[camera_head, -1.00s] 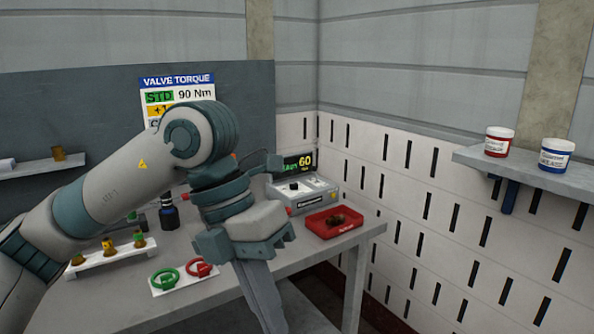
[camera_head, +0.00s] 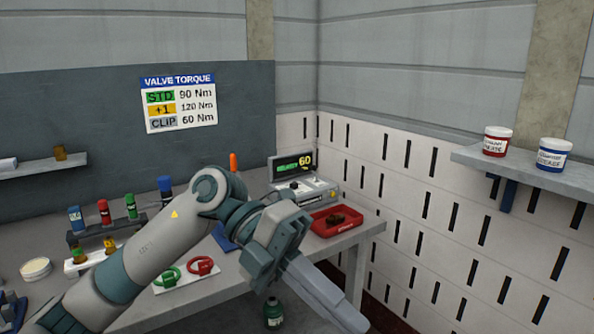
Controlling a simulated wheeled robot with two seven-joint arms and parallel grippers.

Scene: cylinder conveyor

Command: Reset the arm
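My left arm comes in from the lower left and reaches across the front of the grey workbench (camera_head: 225,299). Its gripper (camera_head: 350,322) hangs past the bench's front edge, pointing down and right. The fingers lie close together and look shut, with nothing seen between them. My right gripper is out of view.
Green (camera_head: 168,277) and red (camera_head: 203,265) valve wheels sit on a white plate beside my arm. A red tray (camera_head: 335,223) and a device with a display reading 60 (camera_head: 305,192) stand at the bench's right. A green bottle (camera_head: 273,314) is below. Jars (camera_head: 497,142) stand on a wall shelf (camera_head: 530,175).

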